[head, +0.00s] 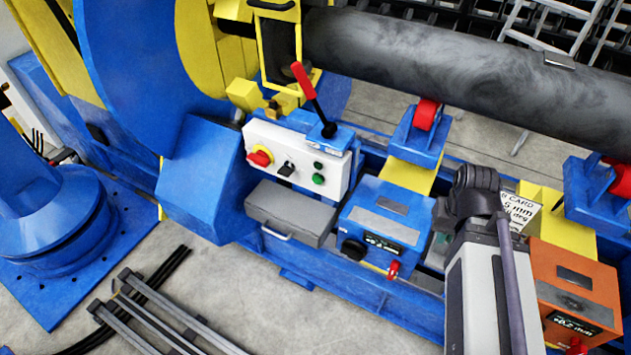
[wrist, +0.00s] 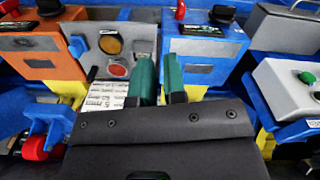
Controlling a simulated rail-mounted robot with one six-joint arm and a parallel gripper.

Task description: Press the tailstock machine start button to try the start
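In the head view, a white control box (head: 297,158) sits below the red-knobbed lever. Its sloped face carries a red-and-yellow switch (head: 260,157), a black selector (head: 287,168), a green button (head: 318,179) and a darker green button (head: 318,165) above it. The label is too small to read. In the wrist view, part of a white box (wrist: 290,90) with a green button (wrist: 305,77) shows at the right edge. My gripper (wrist: 159,62) has two green fingers with a narrow gap and nothing between them. It is apart from the white box, to its left.
A blue box (head: 380,225) and an orange box (head: 575,290) stand along the rail. A grey panel (wrist: 125,45) with yellow and red buttons is beyond my fingers. A lever (head: 313,97) rises beside the white box. A large pipe (head: 450,65) lies above, on red rollers.

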